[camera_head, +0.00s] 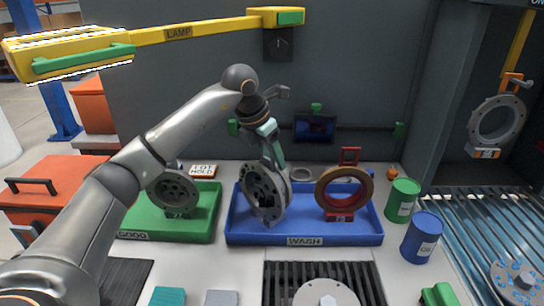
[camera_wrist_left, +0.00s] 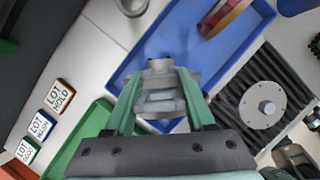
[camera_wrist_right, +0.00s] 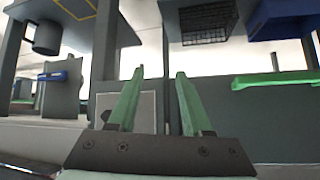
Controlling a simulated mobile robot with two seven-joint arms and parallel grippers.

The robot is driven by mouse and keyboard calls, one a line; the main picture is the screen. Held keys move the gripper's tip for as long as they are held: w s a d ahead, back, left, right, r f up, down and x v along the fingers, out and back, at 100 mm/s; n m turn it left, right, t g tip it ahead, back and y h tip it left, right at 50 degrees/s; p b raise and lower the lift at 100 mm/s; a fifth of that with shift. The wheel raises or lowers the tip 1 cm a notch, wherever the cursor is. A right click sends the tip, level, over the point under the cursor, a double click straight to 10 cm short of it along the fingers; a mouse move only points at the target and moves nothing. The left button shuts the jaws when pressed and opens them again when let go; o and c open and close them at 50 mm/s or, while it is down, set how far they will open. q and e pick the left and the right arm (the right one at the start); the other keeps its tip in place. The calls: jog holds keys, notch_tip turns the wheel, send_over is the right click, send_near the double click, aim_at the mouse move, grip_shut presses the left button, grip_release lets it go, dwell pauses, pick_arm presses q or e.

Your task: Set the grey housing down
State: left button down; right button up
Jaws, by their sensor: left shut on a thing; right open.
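The grey housing (camera_head: 262,192) is a round metal part with a dark, holed face. My left gripper (camera_head: 270,138) is shut on it from above, and it is upright over the left part of the blue WASH tray (camera_head: 305,240). In the left wrist view the housing (camera_wrist_left: 160,85) shows between the green fingers, with the blue tray (camera_wrist_left: 245,45) behind it. I cannot tell whether its lower edge touches the tray. My right gripper (camera_wrist_right: 155,105) is open and empty in the right wrist view.
A bronze ring (camera_head: 344,190) stands in the WASH tray's right part. A grey flanged part (camera_head: 172,190) stands in the green GOOD tray (camera_head: 200,232). Green (camera_head: 402,200) and blue (camera_head: 422,238) cans stand to the right. A ring hangs from a hook (camera_head: 497,120). A slotted grate (camera_head: 370,285) lies in front.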

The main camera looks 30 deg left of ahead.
pick_arm(q)
jog(key=shift+r, duration=0.15)
jog(key=shift+c, duration=1.2)
grip_release()
jog(key=shift+f, duration=0.2)
jog(key=shift+s+r, duration=0.1)
jog(key=shift+r, duration=0.4)
jog(key=v, duration=1.1)
jog(key=shift+s+p, duration=0.2)
jog(key=shift+p, duration=0.25)
jog(key=shift+a+r, duration=0.1)
